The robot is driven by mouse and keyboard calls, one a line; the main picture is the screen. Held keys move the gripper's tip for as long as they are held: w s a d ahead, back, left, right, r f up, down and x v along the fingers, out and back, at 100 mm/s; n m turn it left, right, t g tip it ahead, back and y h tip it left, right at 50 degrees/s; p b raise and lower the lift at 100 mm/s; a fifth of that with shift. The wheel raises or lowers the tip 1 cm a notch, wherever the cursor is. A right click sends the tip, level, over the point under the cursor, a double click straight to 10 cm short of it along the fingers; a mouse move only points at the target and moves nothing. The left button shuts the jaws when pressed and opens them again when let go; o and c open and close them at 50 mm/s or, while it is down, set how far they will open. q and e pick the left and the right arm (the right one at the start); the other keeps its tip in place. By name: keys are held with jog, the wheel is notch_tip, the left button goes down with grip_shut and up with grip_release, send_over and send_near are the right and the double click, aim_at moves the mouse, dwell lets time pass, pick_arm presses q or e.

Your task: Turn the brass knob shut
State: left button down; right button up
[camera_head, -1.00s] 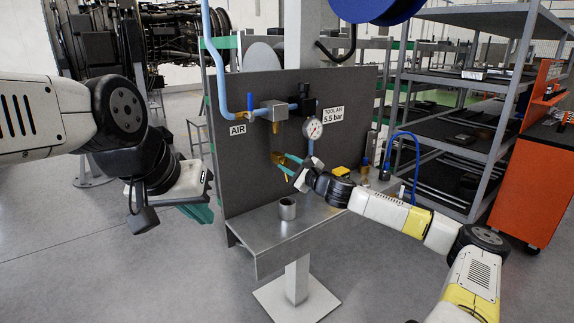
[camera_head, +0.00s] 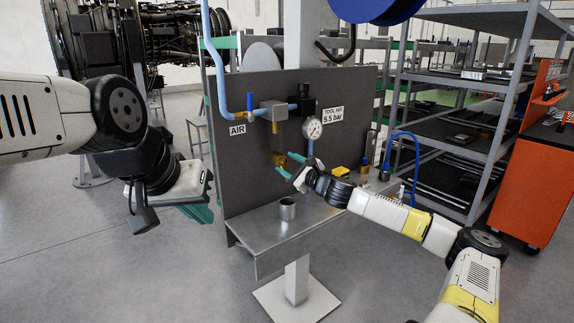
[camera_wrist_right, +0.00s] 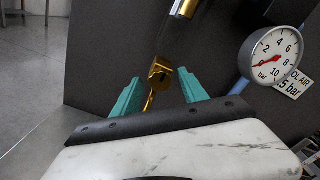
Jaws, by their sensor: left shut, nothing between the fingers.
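The brass knob (camera_head: 278,158) sits on the dark upright panel, below the grey valve block. In the right wrist view the brass knob (camera_wrist_right: 160,74) shows a dark slot on its face and a thin brass stem below. My right gripper (camera_head: 290,165) is open just in front of it; in the right wrist view its teal fingers (camera_wrist_right: 160,92) stand apart on either side of the knob, with no clear contact. My left gripper (camera_head: 204,213) is shut and empty, left of the panel and away from the knob.
A pressure gauge (camera_head: 312,128) is right of the knob; its red needle lies near 0 in the right wrist view (camera_wrist_right: 272,60). Shelving (camera_head: 470,110) stands right.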

jog(key=shift+r, duration=0.1)
jog(key=v, duration=0.7)
jog(key=shift+s+d, duration=0.2)
jog(key=shift+s, duration=0.1)
